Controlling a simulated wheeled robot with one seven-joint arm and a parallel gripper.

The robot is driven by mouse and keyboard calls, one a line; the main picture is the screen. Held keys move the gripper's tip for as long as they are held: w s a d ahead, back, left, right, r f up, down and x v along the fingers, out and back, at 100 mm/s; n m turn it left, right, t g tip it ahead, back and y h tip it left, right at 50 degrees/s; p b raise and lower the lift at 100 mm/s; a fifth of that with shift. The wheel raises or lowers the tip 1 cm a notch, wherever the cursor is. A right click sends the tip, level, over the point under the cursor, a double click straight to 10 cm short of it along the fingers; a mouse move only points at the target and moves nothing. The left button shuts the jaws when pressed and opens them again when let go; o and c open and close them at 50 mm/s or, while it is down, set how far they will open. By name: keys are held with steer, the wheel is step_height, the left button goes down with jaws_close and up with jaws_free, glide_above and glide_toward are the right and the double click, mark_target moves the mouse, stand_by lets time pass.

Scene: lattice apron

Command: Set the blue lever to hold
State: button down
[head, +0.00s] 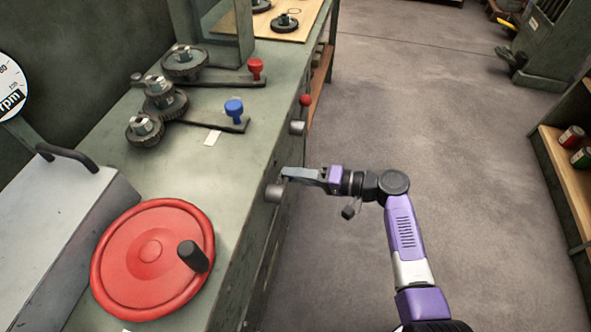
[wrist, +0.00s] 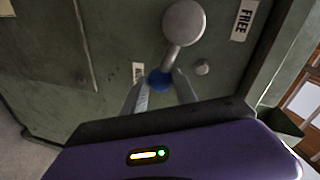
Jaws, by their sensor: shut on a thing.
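The blue lever (wrist: 160,79) is on the bench's green front panel. It has a round grey hub (wrist: 184,22), a short grey arm and a blue ball end. In the wrist view my gripper (wrist: 159,84) is shut on the blue ball, one finger on each side. A FREE label (wrist: 243,19) is to the right of the hub. A small second label (wrist: 138,72) lies just left of the ball, too small to read. In the head view my gripper (head: 287,174) is at the bench front beside the hub (head: 274,193); the blue ball is hidden there.
A similar lever with a red ball (head: 306,100) is farther along the front. On the bench top are a large red handwheel (head: 150,258), dark gears and a flat bar with a blue knob (head: 234,109). The floor (head: 420,110) right of the bench is clear.

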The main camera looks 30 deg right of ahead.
steer(key=shift+s+f+m, duration=0.1)
steer(key=shift+f+m, duration=0.2)
steer(key=shift+f, duration=0.05)
stand_by(0.3)
steer(key=c, duration=1)
jaws_free()
steer(key=v, duration=0.7)
steer(key=shift+s+d+p, duration=0.25)
steer(key=shift+d+p, duration=0.05)
steer(key=shift+p, duration=0.1)
